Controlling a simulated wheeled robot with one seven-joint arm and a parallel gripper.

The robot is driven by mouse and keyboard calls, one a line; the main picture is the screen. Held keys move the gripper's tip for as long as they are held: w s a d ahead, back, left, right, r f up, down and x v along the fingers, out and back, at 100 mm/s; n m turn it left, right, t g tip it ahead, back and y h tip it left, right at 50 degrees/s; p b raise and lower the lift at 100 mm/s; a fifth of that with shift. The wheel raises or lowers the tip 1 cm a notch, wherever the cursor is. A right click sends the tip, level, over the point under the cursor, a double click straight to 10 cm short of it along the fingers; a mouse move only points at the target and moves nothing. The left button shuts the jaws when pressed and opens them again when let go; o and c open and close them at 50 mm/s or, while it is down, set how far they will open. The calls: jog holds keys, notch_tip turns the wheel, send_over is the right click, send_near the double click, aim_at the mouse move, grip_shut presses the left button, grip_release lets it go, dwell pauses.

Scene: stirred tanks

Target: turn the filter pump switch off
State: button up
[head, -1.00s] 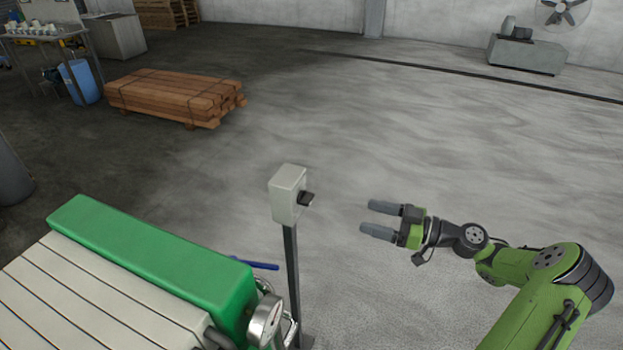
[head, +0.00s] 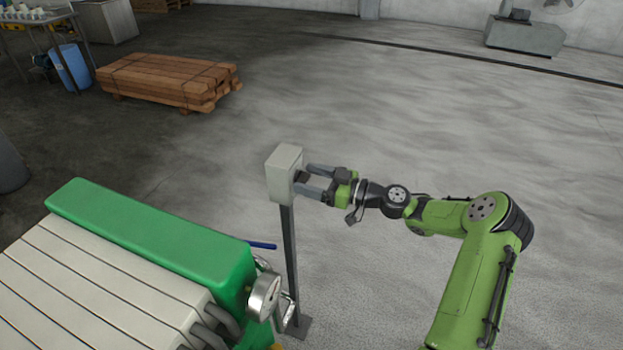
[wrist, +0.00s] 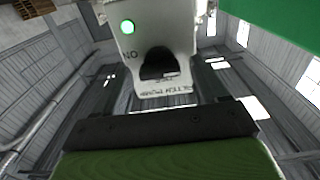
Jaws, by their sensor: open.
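The filter pump switch is a pale grey box (head: 284,166) on a dark post, left of my gripper in the head view. A dark switch handle (wrist: 158,64) sits low on that face. My gripper (head: 307,181) is open, its two fingers reaching to the box's right side, around the handle. I cannot tell whether a finger touches it.
A green and off-white plate machine (head: 150,235) with a round gauge (head: 265,297) and a blue lever (head: 262,246) stands left of the post (head: 290,260). Strapped timber (head: 165,82) lies behind. The floor behind and right of the arm is clear.

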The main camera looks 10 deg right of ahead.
jog(key=c, duration=1.1)
jog(key=shift+o, duration=0.2)
jog(key=shift+m, duration=0.3)
jog(key=m, duration=0.3)
jog(key=shift+m, duration=0.3)
jog(key=m+p, duration=0.1)
jog(key=m, duration=0.3)
jog(key=shift+w+d+m, duration=0.1)
jog(key=shift+m, duration=0.2)
jog(key=m+p, duration=0.2)
jog(key=m, duration=0.3)
jog(key=shift+d+f+m+p, duration=0.15)
jog(key=shift+m+p, duration=0.8)
jog(key=shift+m, duration=1.15)
jog(key=shift+f, duration=0.1)
